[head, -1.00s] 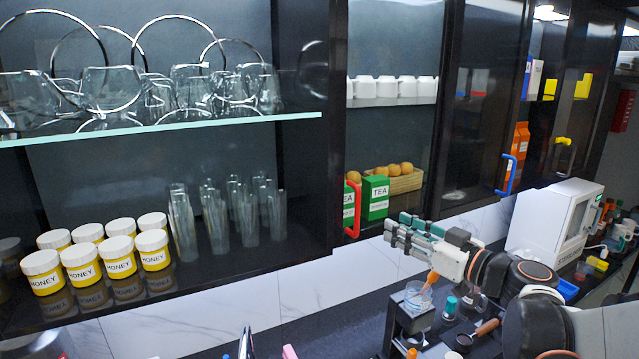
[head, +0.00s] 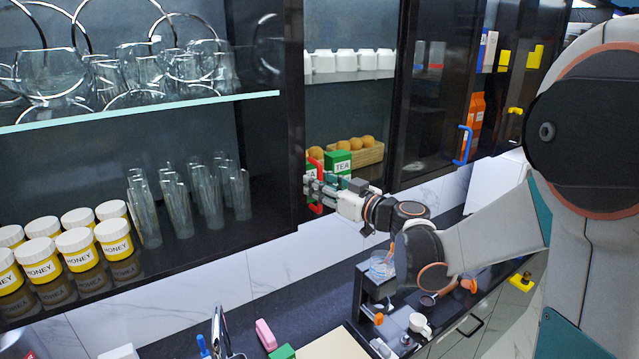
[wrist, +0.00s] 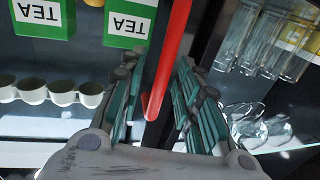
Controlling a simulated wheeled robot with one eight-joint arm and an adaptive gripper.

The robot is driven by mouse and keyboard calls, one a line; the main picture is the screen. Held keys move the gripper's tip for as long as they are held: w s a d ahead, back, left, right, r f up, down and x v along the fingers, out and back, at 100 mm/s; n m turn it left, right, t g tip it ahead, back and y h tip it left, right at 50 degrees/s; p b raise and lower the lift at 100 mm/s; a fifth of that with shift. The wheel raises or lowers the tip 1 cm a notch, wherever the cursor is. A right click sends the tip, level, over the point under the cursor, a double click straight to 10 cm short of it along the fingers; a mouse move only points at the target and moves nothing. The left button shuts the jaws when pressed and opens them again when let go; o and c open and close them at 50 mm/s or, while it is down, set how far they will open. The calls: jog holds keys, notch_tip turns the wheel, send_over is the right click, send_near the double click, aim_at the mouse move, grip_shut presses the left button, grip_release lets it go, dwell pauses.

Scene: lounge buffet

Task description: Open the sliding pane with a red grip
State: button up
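The red grip (head: 314,163) is an upright bar handle at the left edge of the cabinet section that holds the tea boxes. In the head view my gripper (head: 317,190) is at the grip's lower part and partly hides it. In the wrist view the red grip (wrist: 168,60) lies between the fingers of my gripper (wrist: 155,90). The fingers stand apart, one on each side, with a visible gap on at least the right side. Contact with the grip cannot be made out. The pane's glass is hard to tell from the cabinet interior behind it.
Green tea boxes (head: 340,163) and a basket of round brown items (head: 360,156) stand behind the grip. A blue grip (head: 462,145) is farther right. Honey jars (head: 78,249) and glasses (head: 180,205) fill the left section. A dispenser stand (head: 360,300) is on the counter below.

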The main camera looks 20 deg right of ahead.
grip_shut()
jog(key=b, duration=0.6)
send_near(383, 159)
jog(key=x, duration=0.5)
jog(key=shift+w+a, duration=0.1)
jog(key=shift+w, duration=0.1)
grip_release()
jog(key=shift+s+r, duration=0.1)
jog(key=shift+a, duration=0.1)
jog(key=v, duration=1.2)
